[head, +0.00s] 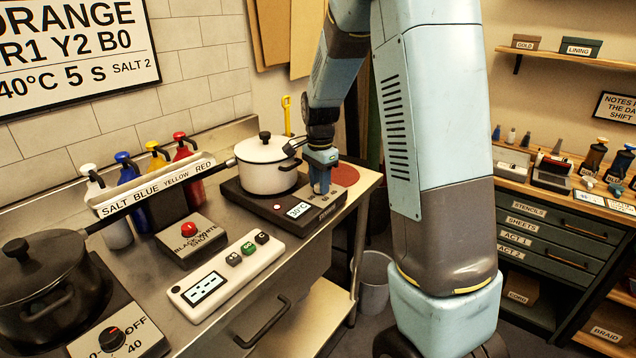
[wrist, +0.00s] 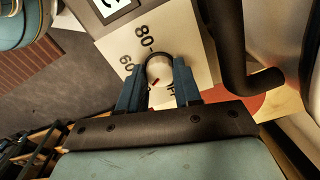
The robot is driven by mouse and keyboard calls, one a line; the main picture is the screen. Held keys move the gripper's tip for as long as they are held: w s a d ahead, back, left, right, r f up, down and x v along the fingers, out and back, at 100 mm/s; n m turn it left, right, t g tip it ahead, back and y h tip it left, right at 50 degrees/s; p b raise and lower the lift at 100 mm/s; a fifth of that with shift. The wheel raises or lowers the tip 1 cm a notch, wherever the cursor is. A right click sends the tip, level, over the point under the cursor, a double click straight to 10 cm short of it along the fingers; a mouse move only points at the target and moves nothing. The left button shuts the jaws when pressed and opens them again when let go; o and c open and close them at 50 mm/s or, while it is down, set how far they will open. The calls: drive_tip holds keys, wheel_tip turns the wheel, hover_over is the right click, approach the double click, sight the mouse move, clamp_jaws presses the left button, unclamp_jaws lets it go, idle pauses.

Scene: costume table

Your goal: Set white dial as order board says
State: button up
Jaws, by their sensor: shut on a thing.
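The white dial (wrist: 158,70) sits on a pale scale plate, with a red mark pointing to its lower left. The scale shows 80 above the dial and 60 at its upper left; the other marks are hidden by my fingers. My gripper (wrist: 159,88) is shut on the dial. In the head view my gripper (head: 321,182) comes down on the front of the hot plate, covering the dial. A display (head: 299,210) there reads 30°C. The white pot (head: 266,166) stands on this plate. The order board (head: 75,50) is cut off; it shows "40°C 5 S SALT 2".
A black pot (head: 48,290) stands at left by a dial (head: 112,338) marked OFF and 40. The salt and colour bottles (head: 187,165) stand behind a labelled rail. A red-button box (head: 190,238) and a white button panel (head: 228,273) lie in front.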

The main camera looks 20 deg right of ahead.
drive_tip(key=shift+d, duration=0.1)
idle(0.3)
drive_tip(key=o, duration=1)
drive_tip(key=shift+o, duration=0.2)
wheel_tip(320, 180, up, 14)
drive_tip(key=shift+f, duration=0.15)
drive_tip(key=shift+s, duration=0.1)
drive_tip(key=s+r+n+t, duration=0.2)
drive_tip(key=s+n, duration=0.4)
drive_tip(key=s, duration=0.8)
drive_tip(key=s+r+n+t, duration=0.3)
drive_tip(key=s+n, duration=0.4)
drive_tip(key=s, duration=0.7)
drive_tip(key=shift+s+r+n+t, duration=0.3)
drive_tip(key=shift+s, duration=0.05)
